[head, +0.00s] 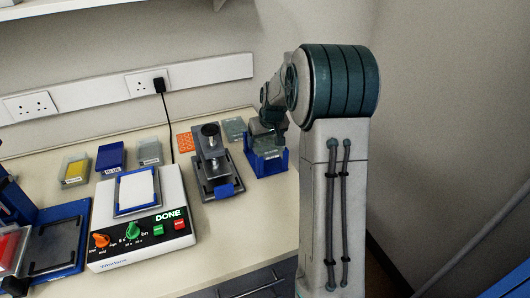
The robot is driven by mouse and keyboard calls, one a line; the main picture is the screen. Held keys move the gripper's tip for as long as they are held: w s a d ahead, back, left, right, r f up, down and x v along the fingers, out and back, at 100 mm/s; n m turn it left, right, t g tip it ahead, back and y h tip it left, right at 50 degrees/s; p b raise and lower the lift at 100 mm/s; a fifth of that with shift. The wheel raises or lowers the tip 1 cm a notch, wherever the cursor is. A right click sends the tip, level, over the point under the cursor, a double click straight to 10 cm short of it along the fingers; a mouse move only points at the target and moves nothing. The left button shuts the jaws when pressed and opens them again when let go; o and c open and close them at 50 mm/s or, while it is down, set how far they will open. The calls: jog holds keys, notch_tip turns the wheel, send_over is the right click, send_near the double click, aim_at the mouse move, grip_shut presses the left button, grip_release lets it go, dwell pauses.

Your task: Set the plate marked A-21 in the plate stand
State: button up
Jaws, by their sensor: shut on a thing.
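A blue plate stand (274,168) stands at the right end of the bench. A grey-green, see-through plate (267,147) is at the stand, within its blue walls. My gripper (268,139) reaches down from above and is shut on this plate. The fingertips are small and partly hidden by my arm. I cannot read a mark on the plate, and I cannot tell whether it rests on the stand's floor.
Left of the stand is a grey press-like device (212,160) with a blue tab. A pale plate (234,129) and an orange rack (185,142) lie behind it. A white instrument (140,222) reading DONE and several small boxes stand further left. Bench is clear in front.

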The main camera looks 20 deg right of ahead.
notch_tip(320, 180, down, 5)
jog(key=shift+r, duration=0.15)
jog(key=shift+f, duration=0.3)
jog(key=o, duration=1.1)
jog(key=shift+c, duration=0.2)
jog(key=shift+r, duration=0.15)
